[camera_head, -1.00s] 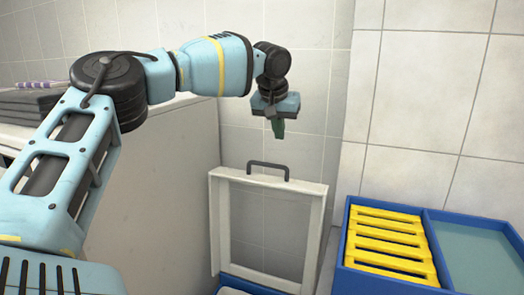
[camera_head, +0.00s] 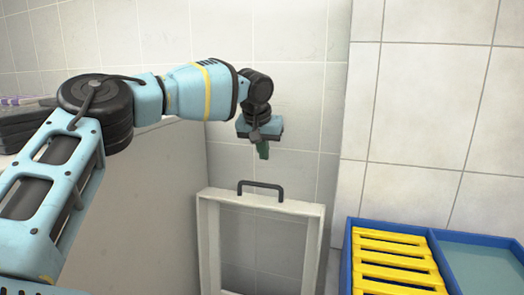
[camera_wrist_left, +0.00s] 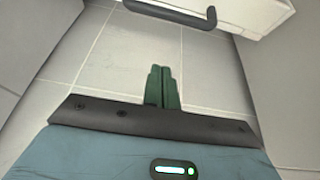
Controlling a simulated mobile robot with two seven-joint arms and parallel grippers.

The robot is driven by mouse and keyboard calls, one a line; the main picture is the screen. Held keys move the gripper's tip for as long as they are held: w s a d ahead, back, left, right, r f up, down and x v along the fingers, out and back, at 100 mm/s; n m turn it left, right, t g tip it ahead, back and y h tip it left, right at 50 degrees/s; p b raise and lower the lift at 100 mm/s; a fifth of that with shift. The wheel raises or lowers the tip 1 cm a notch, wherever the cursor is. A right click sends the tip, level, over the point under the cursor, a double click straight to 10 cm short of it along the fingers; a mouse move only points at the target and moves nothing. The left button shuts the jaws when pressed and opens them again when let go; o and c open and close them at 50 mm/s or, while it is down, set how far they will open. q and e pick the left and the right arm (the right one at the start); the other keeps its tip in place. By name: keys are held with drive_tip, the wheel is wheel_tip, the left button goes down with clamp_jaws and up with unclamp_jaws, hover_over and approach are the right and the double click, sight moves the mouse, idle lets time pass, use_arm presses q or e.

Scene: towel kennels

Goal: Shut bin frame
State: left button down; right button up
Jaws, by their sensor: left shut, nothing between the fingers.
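The bin frame (camera_head: 208,240) is a white square frame standing upright, raised, with a dark handle (camera_head: 261,185) on its top edge. The wall shows through its opening. My left gripper (camera_head: 263,152) hangs above the handle, pointing down, apart from it. Its green fingers are shut together with nothing between them. In the left wrist view the shut fingers (camera_wrist_left: 162,88) point toward the tiles, and the handle (camera_wrist_left: 170,12) and a white edge of the frame (camera_wrist_left: 240,15) show at the top. My right gripper is not in view. The bin's lower part is cut off below the head view.
A blue tray (camera_head: 433,238) with yellow slats (camera_head: 395,262) and a grey-green compartment (camera_head: 480,268) stands at the right. A light grey partition (camera_head: 160,210) stands left of the frame. Dark folded items (camera_head: 22,125) lie at the far left. Tiled wall is behind.

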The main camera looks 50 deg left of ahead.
use_arm(q)
hover_over(261, 196)
drive_tip(key=w+a, duration=0.2)
drive_tip(key=w, duration=0.2)
wheel_tip(261, 196, down, 6)
drive_tip(key=shift+s+d+f+p, duration=0.1)
drive_tip(key=shift+s+d+p, duration=0.2)
drive_tip(key=shift+s, duration=0.35)
drive_tip(key=shift+s+d+f+p, duration=0.1)
drive_tip(key=shift+s+d, duration=0.35)
drive_tip(key=shift+s, duration=0.2)
drive_tip(key=shift+s+d+f+p, duration=0.1)
drive_tip(key=shift+s+d+p, duration=0.2)
drive_tip(key=shift+s, duration=0.35)
drive_tip(key=shift+s, duration=0.1)
